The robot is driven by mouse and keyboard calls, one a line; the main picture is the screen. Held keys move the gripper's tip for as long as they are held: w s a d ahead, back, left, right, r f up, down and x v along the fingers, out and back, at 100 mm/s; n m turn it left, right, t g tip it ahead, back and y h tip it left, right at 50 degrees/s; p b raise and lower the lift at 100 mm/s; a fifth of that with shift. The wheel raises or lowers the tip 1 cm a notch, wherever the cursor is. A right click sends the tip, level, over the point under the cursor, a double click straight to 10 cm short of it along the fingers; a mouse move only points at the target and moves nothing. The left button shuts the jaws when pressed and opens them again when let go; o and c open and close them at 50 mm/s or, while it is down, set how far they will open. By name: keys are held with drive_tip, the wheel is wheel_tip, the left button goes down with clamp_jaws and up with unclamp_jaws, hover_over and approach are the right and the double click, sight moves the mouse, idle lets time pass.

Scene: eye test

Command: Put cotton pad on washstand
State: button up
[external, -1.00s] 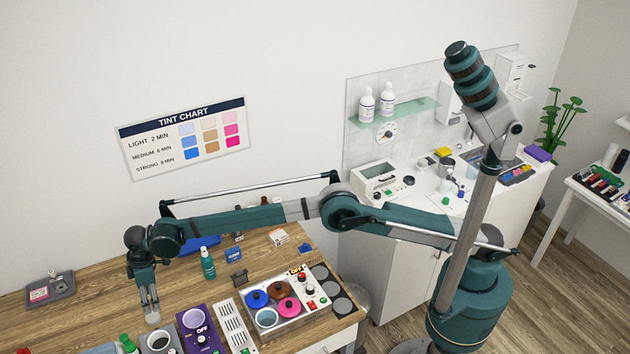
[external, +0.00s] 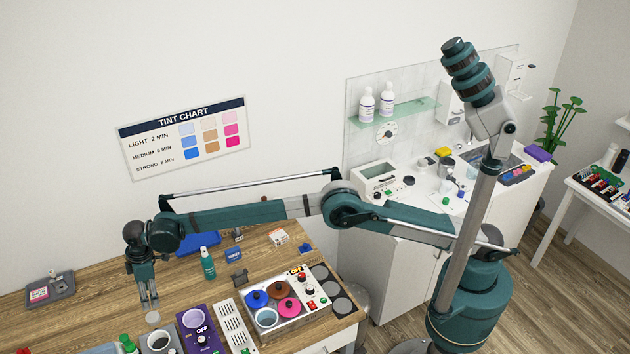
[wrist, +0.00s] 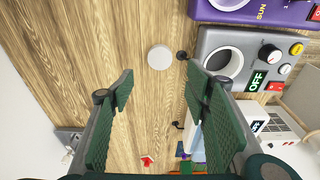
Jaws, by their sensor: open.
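The cotton pad, a small white round disc (external: 152,317), lies on the wooden table. It also shows in the wrist view (wrist: 160,57), just beyond the fingertips and near the line midway between them. My gripper (external: 150,301) points down above the pad. Its two green ribbed fingers (wrist: 159,76) are apart, with nothing between them.
Close to the pad stand a grey device with a round well (wrist: 222,64) and a purple unit (external: 199,329). A tray of coloured pots (external: 291,311) and a green bottle (external: 208,264) stand farther right. Bare wood lies left of the pad.

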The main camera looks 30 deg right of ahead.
drive_tip(key=shift+d, duration=0.1)
idle(0.3)
